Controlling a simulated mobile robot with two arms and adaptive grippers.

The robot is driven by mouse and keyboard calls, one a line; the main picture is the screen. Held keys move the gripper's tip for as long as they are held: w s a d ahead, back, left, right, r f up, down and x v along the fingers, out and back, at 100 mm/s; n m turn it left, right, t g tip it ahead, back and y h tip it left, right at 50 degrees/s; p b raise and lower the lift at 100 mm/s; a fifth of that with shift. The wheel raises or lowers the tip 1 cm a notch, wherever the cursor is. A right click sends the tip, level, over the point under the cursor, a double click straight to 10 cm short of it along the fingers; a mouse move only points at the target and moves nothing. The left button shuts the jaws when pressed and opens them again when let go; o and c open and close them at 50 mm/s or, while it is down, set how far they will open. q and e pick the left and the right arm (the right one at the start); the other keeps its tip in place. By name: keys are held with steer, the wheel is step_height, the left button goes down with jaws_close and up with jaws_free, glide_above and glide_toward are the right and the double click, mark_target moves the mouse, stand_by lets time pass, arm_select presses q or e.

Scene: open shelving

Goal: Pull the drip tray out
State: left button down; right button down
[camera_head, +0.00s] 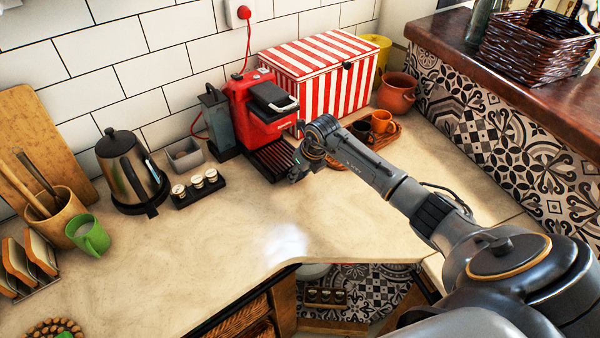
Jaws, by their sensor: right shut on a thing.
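The red coffee machine (256,112) stands on the counter against the tiled wall. Its dark ribbed drip tray (272,158) is at the machine's front base, partly hidden by my right arm. My right gripper (296,174) is at the front right edge of the drip tray, with its fingers small and partly hidden by its wrist. It is shut on the drip tray. The tray lies low, close to the counter. My left gripper is out of view.
A red-and-white striped box (322,78) stands right of the machine, with a wooden tray of cups (380,126) before it. A kettle (130,170) and a black holder with small jars (198,188) are at left. The counter (220,240) in front is clear.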

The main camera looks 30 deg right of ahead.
steer(key=s, duration=0.2)
steer(key=s+p, duration=0.1)
steer(key=s, duration=0.2)
steer(key=s+p, duration=0.1)
steer(key=s, duration=0.2)
steer(key=shift+s+d, duration=0.1)
steer(key=shift+d, duration=0.25)
steer(key=c, duration=0.8)
jaws_free()
steer(key=shift+c, duration=0.2)
steer(key=v, duration=1.2)
